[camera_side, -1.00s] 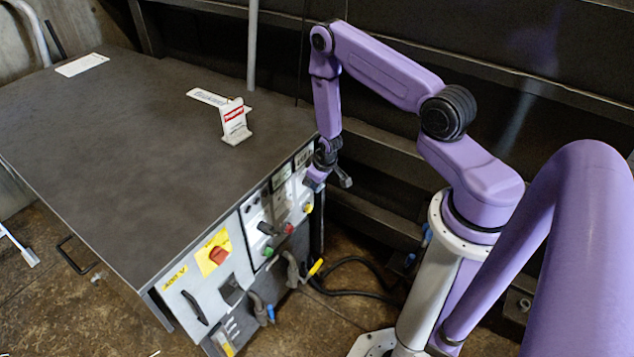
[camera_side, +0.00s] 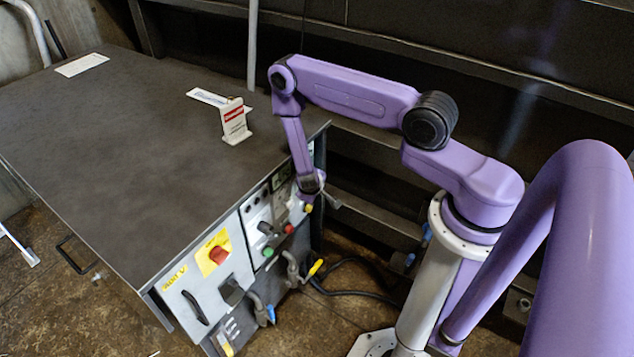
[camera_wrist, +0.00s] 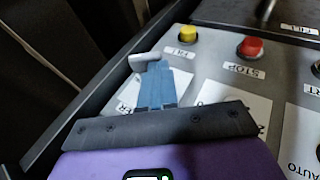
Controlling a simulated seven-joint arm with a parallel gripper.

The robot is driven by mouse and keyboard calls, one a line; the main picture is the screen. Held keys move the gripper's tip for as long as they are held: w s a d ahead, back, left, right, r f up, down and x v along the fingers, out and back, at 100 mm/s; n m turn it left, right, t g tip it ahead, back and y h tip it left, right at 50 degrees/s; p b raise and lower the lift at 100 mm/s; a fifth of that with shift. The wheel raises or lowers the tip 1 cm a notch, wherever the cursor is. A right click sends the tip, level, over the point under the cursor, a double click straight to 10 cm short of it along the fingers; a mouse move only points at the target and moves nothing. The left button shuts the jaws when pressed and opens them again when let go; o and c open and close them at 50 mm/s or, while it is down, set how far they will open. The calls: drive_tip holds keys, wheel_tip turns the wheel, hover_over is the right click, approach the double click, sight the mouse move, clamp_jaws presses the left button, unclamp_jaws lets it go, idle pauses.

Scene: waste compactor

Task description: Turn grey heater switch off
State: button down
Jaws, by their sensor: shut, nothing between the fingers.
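My gripper (camera_side: 332,202) is shut and empty, in front of the upper right part of the control panel (camera_side: 251,214). In the wrist view its closed fingers (camera_wrist: 146,62) reach over the panel's edge, close left of a yellow button (camera_wrist: 187,34). I cannot pick out the grey heater switch for certain. A dark knob (camera_side: 265,228) sits on the panel, left of a red button (camera_side: 289,228). A labelled plate under my fingers is partly covered by them, and part of the panel's upper right is hidden behind my arm.
The red STOP button (camera_wrist: 250,46) is right of the yellow one. A red switch on a yellow plate (camera_side: 218,255) and a black handle (camera_side: 194,308) are lower left. A white sign (camera_side: 235,122) stands on the cabinet top (camera_side: 130,150). Cables hang below the panel.

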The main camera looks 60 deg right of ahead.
drive_tip(key=shift+a+f+h, duration=0.15)
drive_tip(key=shift+f+h, duration=0.45)
drive_tip(key=shift+f, duration=0.35)
drive_tip(key=shift+a+f+h, duration=0.15)
drive_tip(key=shift+f+h, duration=0.45)
drive_tip(key=shift+f, duration=0.35)
drive_tip(key=shift+d+f, duration=0.1)
drive_tip(key=shift+f, duration=0.05)
idle(0.6)
